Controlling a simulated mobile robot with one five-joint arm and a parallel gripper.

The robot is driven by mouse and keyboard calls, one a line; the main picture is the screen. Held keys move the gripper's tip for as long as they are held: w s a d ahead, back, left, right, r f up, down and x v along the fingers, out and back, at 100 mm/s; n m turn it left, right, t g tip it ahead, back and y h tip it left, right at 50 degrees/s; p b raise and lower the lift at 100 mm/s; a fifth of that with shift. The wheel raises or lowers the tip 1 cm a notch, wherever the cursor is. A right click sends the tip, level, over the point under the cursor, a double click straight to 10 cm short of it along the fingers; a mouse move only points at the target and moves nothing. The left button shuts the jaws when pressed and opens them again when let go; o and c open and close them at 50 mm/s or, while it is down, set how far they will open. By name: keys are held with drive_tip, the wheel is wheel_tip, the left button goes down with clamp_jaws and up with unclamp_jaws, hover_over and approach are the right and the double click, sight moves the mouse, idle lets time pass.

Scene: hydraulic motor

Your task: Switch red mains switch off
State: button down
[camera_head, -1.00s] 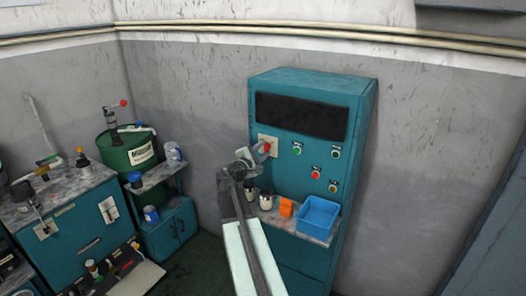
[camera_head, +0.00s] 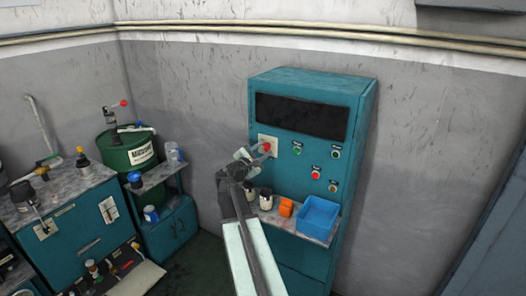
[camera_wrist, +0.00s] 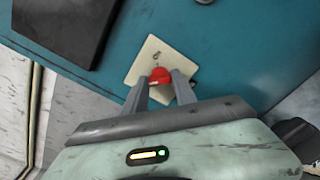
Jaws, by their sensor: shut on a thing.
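The red mains switch (camera_head: 266,147) is a red knob on a cream plate (camera_head: 262,139) at the upper left of the teal cabinet's front. In the wrist view the red switch (camera_wrist: 160,75) sits between the two grey fingers of my gripper (camera_wrist: 161,80), in front of the tilted cream plate (camera_wrist: 146,59). The fingers are shut on the knob. In the head view my gripper (camera_head: 257,155) reaches the plate from the lower left. The marks on the plate are too small to read.
The teal cabinet (camera_head: 292,88) has a dark panel (camera_head: 301,117) and several green, red and yellow buttons right of the switch. A green drum (camera_head: 128,155) stands to the left.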

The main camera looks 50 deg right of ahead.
drive_tip(key=c, duration=1)
unclamp_jaws()
drive_tip(key=v, duration=0.7)
drive_tip(key=shift+a, duration=0.4)
drive_tip(key=shift+s, duration=0.1)
